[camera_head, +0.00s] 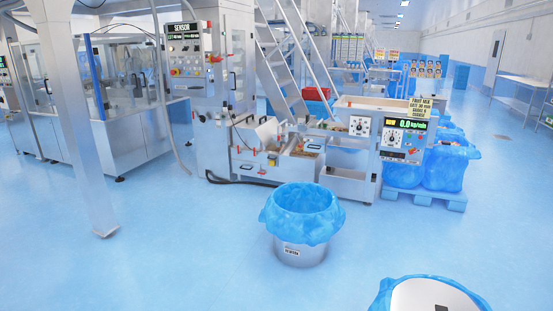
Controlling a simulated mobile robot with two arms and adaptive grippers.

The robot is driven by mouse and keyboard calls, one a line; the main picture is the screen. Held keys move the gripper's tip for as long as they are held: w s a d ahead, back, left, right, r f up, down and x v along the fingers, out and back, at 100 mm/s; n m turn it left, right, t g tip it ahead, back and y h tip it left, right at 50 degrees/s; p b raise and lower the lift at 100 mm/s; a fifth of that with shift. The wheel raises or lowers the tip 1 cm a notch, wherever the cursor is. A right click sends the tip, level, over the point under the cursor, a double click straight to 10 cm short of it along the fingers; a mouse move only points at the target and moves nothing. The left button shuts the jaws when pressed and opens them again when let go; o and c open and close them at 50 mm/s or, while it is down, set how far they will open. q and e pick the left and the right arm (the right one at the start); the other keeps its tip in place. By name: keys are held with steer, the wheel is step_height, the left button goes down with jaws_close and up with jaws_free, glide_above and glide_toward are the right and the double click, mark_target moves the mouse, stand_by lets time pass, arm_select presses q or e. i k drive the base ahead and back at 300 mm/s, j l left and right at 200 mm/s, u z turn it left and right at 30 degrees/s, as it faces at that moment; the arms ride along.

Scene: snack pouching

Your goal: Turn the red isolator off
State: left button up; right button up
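I cannot single out the red isolator for certain. The control cabinet labelled SENSOR (186,48) stands left of centre and has small round controls, one of them a red button (175,72). The weigh-feeder panel (402,140) at centre right has a lit green display reading about 0.0, a black dial and a small red control (412,152) low on its right. A second dial panel (360,126) is beside it. The controls are too small to tell their positions. Neither of my grippers is in view.
A steel bin with a blue liner (301,213) stands on the floor before the machine. Another blue liner (480,299) is cut off at bottom right. Blue-bagged loads (446,167) sit on a blue pallet (425,198). The floor (190,255) at front left is clear beyond a steel post (78,110).

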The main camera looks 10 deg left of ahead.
mark_target(216, 59)
steer(key=i+j+u, duration=0.5)
steer(key=i, duration=0.8)
steer(key=i+l+u, duration=0.2)
steer(key=i+u, duration=0.3)
steer(key=i, duration=0.8)
steer(key=i+z, duration=0.1)
steer(key=i, duration=0.5)
steer(key=i+z, duration=0.1)
steer(key=i, duration=0.45)
steer(key=i+j+z, duration=0.1)
steer(key=i, duration=0.45)
steer(key=i+j+z, duration=0.1)
steer(key=i, duration=0.5)
steer(key=i+j+z, duration=0.1)
steer(key=i+j, duration=0.2)
steer(key=i, duration=0.25)
steer(key=i+l+z, duration=0.2)
steer(key=i+z, duration=0.8)
steer(key=i+j+z, duration=0.3)
steer(key=i+z, duration=0.2)
steer(key=i+l, duration=0.15)
steer(key=i, duration=0.25)
steer(key=i+l, duration=0.1)
steer(key=i, duration=0.35)
steer(key=l+z, duration=0.05)
